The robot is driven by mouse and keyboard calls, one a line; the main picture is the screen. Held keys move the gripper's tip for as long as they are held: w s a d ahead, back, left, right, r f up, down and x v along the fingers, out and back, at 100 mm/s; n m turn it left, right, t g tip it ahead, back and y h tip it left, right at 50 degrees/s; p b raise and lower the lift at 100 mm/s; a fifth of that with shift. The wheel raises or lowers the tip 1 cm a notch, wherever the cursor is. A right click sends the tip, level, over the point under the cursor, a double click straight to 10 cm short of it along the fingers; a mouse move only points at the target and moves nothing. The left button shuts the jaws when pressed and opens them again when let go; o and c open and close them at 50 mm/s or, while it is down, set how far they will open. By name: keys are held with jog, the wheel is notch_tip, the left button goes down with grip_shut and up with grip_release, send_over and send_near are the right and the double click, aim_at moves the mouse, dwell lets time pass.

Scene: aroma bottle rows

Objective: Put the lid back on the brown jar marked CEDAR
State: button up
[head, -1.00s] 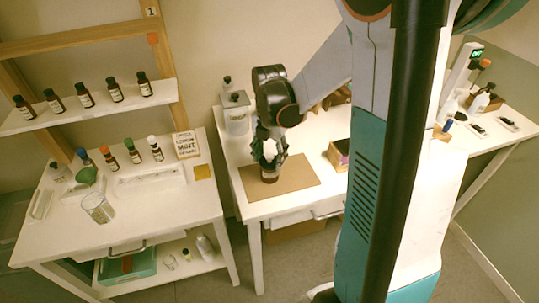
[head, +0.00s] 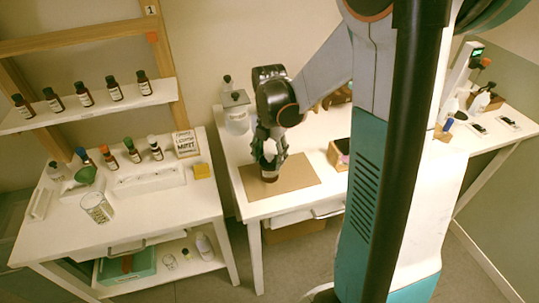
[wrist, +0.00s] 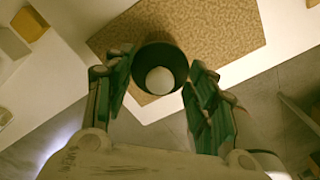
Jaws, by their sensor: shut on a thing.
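The brown jar (head: 270,178) stands upright on a brown mat (head: 298,181) on the middle table. Its marking is too small to read. My gripper (head: 269,158) points down right above the jar, its fingers close around the jar's top. In the wrist view my gripper (wrist: 158,78) is shut on a dark round thing with a pale round centre, which looks like the lid (wrist: 146,60). The fingers touch it on both sides. They hide the join between lid and jar, so I cannot tell whether the two touch.
A glass jar with a dark top (head: 236,110) stands behind to the left. An open box (head: 339,154) is at the right of the mat. The left table holds several bottles, a card sign (head: 186,143) and a yellow block (head: 202,171). The mat's right part is clear.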

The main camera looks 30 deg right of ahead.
jog(key=o, duration=1)
jog(key=shift+c, duration=0.2)
jog(key=shift+o, duration=0.2)
jog(key=o, duration=0.4)
jog(key=shift+o, duration=0.2)
jog(key=shift+r, duration=0.1)
jog(key=shift+r+p, duration=2.5)
jog(key=shift+r, duration=0.9)
jog(key=shift+c, duration=0.6)
grip_shut()
